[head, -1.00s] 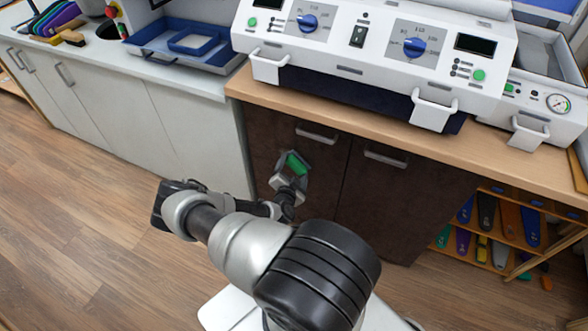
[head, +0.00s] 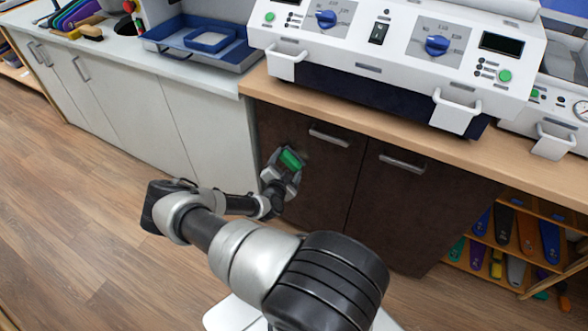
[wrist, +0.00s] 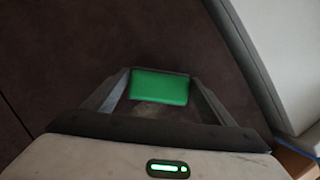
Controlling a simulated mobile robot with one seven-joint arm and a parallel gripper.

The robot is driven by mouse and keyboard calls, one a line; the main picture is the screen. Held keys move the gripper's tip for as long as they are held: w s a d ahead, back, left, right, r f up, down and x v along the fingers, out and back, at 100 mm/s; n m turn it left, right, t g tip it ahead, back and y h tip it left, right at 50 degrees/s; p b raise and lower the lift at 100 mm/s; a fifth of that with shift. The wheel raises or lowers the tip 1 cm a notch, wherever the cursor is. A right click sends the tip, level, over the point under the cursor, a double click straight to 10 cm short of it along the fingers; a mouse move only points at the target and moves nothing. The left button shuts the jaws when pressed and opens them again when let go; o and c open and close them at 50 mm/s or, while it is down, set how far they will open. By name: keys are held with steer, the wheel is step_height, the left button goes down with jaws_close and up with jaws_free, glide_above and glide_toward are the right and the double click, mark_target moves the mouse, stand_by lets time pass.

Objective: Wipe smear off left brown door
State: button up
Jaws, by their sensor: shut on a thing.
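The left brown door (head: 318,195) is dark, with a silver bar handle near its top. My gripper (head: 286,162) is in front of its upper left part, left of the handle. It is shut on a green block-like wiping pad (head: 291,158). In the wrist view the green pad (wrist: 160,87) sits between the fingertips with the brown door (wrist: 70,50) behind it. I cannot tell whether the pad touches the door.
The right brown door (head: 410,215) adjoins it. White cabinets (head: 150,110) stand to the left. A wooden counter (head: 400,138) carrying a white machine (head: 370,50) overhangs the doors. An open shelf of insoles (head: 510,240) is at right. Floor (head: 80,220) at left is clear.

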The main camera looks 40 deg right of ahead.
steer(key=shift+w+a+r, duration=0.2)
steer(key=shift+w+r, duration=0.05)
steer(key=shift+w, duration=0.35)
steer(key=shift+s+r+p, duration=0.15)
steer(key=shift+r+p, duration=0.6)
steer(key=shift+s+d+f+p, duration=0.1)
steer(key=shift+s+d+p, duration=0.5)
steer(key=shift+s, duration=0.7)
steer(key=shift+s+d+p, duration=0.5)
steer(key=shift+s+p, duration=0.15)
steer(key=shift+s, duration=0.65)
steer(key=shift+s+d+f+p, duration=0.1)
steer(key=shift+s+d+p, duration=0.5)
steer(key=shift+s, duration=0.7)
steer(key=shift+a, duration=0.15)
steer(key=shift+s+a+p, duration=0.15)
steer(key=shift+s+a, duration=0.2)
steer(key=shift+a, duration=0.55)
steer(key=shift+s+a+p, duration=0.1)
steer(key=shift+s+a, duration=0.3)
steer(key=shift+a, duration=0.55)
steer(key=shift+s+a+p, duration=0.15)
steer(key=shift+s+a, duration=0.2)
steer(key=shift+a, duration=0.55)
steer(key=shift+a, duration=0.1)
steer(key=shift+s+a, duration=0.3)
steer(key=shift+a, duration=0.35)
steer(key=shift+s+a, duration=0.25)
steer(key=shift+a, duration=0.4)
